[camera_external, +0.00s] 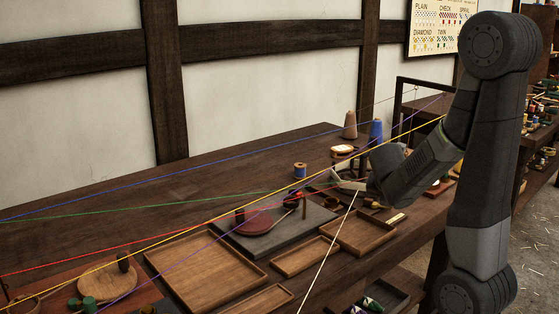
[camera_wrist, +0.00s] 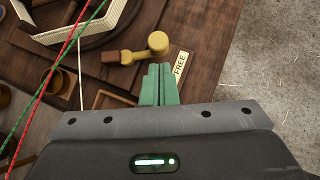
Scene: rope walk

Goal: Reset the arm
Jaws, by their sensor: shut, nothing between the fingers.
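In the wrist view my gripper (camera_wrist: 159,84) has its two green fingers pressed together with nothing between them. It is above the dark wooden bench (camera_wrist: 213,25), near the bench's right edge. A wooden tool with a round yellow head (camera_wrist: 158,42) lies just beyond the fingertips. A pale label reading FREE (camera_wrist: 180,64) lies beside them on the right. I cannot tell the height of the fingers above the bench. In the external view my arm reaches in from the right with its wrist low over the bench, and the fingers cannot be made out.
Blue, green, red, yellow and purple cords stretch across the bench (camera_external: 110,200) close to my arm. A pale cord (camera_external: 328,250) slants down at the front. Shallow wooden trays (camera_external: 205,268) lie in front. Cones of thread (camera_external: 350,125) stand behind. A cream-rimmed holder (camera_wrist: 75,35) is left of the fingers.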

